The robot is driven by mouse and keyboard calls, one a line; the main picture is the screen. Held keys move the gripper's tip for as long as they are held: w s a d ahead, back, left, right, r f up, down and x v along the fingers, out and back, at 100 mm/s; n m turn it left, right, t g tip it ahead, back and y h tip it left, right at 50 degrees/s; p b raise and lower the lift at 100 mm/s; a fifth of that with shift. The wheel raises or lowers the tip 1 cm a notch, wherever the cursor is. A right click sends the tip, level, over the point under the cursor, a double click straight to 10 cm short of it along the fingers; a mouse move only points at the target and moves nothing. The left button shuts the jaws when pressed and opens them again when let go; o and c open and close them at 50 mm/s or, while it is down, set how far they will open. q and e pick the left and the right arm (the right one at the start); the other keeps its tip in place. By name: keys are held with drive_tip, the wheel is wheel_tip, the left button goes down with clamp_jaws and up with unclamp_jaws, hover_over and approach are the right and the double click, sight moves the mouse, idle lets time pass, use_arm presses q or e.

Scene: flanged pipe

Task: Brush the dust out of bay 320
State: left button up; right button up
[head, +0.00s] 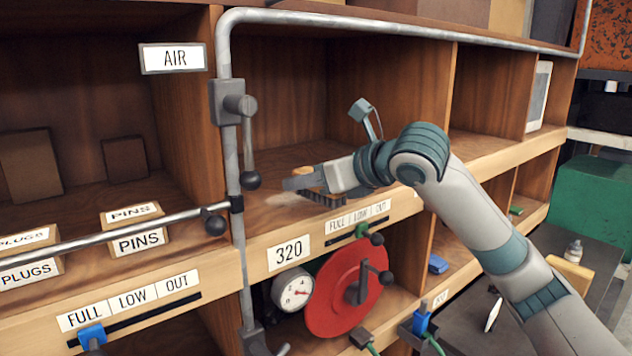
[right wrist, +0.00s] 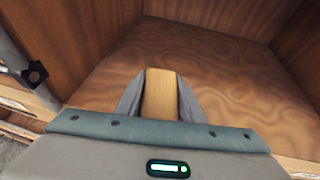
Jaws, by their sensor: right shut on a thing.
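Bay 320 is the open wooden bay above the white label "320" (head: 289,252); its wooden floor (head: 262,212) shows near the front edge. My right gripper (head: 298,184) reaches into this bay from the right and is shut on a brush, whose dark bristles (head: 322,198) point down at the bay floor. In the right wrist view the brush's wooden handle (right wrist: 160,95) stands between the two fingers. A pale dusty patch seems to lie on the floor near the bristles; its extent is hard to tell. My left gripper is not in view.
A grey pipe (head: 233,150) with lever valves runs up the bay's left side and along the top. A valve knob (head: 251,179) hangs at the bay's left opening. Below are a red disc (head: 346,290) and a gauge (head: 293,290). The back of the bay is clear.

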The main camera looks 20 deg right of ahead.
sight(262, 199)
drive_tip(key=shift+w+d+r+x, duration=0.15)
drive_tip(key=shift+w+r+x, duration=0.1)
drive_tip(key=shift+x, duration=1.3)
drive_tip(key=shift+w+d+r+x, duration=0.15)
drive_tip(key=shift+r+x, duration=0.15)
drive_tip(key=shift+x, duration=1.25)
drive_tip(key=shift+w+d+r+x, duration=0.15)
drive_tip(key=shift+w+r+x, duration=0.1)
drive_tip(key=shift+x, duration=1.3)
drive_tip(key=shift+f, duration=0.6)
drive_tip(key=shift+s+a, duration=0.1)
drive_tip(key=shift+a, duration=0.05)
drive_tip(key=shift+s+a, duration=0.2)
drive_tip(key=shift+a, duration=0.3)
drive_tip(key=shift+s+a, duration=0.15)
drive_tip(key=shift+a, duration=0.35)
drive_tip(key=shift+s+a+f, duration=0.1)
drive_tip(key=shift+s+a, duration=0.15)
drive_tip(key=shift+a, duration=0.3)
drive_tip(key=shift+s+a+f, duration=0.1)
drive_tip(key=shift+s+a, duration=0.1)
drive_tip(key=shift+a, duration=0.35)
